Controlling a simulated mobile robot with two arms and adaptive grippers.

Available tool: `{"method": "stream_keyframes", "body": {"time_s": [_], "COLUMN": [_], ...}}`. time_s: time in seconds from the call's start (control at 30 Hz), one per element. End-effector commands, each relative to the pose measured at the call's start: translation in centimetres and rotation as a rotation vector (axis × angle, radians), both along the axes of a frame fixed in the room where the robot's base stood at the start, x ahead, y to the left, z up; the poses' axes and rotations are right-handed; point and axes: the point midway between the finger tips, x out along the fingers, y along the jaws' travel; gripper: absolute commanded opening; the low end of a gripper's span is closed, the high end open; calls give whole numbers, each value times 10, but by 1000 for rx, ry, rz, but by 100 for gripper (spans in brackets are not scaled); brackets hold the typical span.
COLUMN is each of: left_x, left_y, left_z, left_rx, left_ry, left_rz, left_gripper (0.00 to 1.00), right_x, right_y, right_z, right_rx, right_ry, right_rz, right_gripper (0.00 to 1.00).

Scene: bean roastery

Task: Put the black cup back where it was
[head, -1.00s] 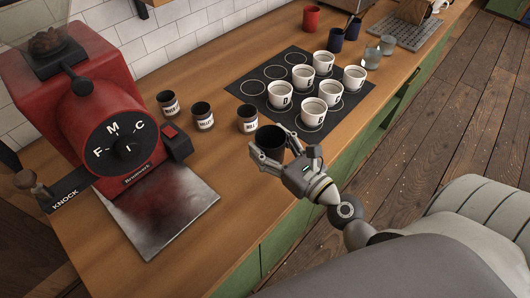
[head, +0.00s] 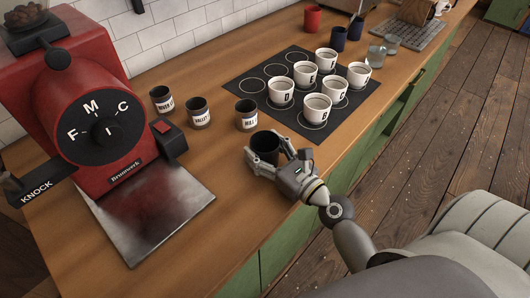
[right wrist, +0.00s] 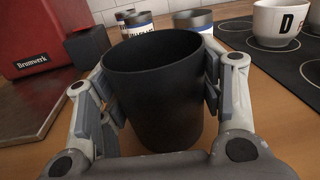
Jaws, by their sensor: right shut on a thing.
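The black cup (head: 266,146) is a plain dark cup, upright and empty-looking, near the front edge of the wooden counter. My right gripper (head: 270,158) is shut on it, with a finger on each side. In the right wrist view the black cup (right wrist: 154,90) fills the middle between the fingers of my right gripper (right wrist: 158,95). I cannot tell whether its base touches the counter. My left gripper is not in view.
Three labelled dark tins (head: 246,114) stand behind the cup. A black mat (head: 250,86) with ring marks holds several lettered white cups (head: 317,107). A red grinder (head: 100,120) and metal plate (head: 160,215) are left. Bare counter (head: 215,165) lies between plate and cup.

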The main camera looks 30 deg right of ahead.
Motion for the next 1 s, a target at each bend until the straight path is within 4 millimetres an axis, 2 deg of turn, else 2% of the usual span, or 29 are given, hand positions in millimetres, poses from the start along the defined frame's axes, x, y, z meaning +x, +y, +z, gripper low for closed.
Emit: {"method": "stream_keyframes", "body": {"time_s": [0.07,0.1,0.23,0.67,0.77,1.0], "left_x": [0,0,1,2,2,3], "left_y": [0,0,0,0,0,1], "left_z": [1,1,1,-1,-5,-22], "left_rx": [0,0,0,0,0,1], "left_ry": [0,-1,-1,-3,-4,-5], "left_rz": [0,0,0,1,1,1], "left_gripper": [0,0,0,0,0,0], "right_x": [0,0,0,-4,-14,-53], "right_y": [0,0,0,-1,-3,-12], "right_z": [0,0,0,-1,-3,-5], "right_rx": [0,-1,-1,-1,-1,-2], "right_ry": [2,3,3,2,4,5], "right_rz": [0,1,1,0,-1,1], "right_gripper": [34,65,82,82,82,82]}}
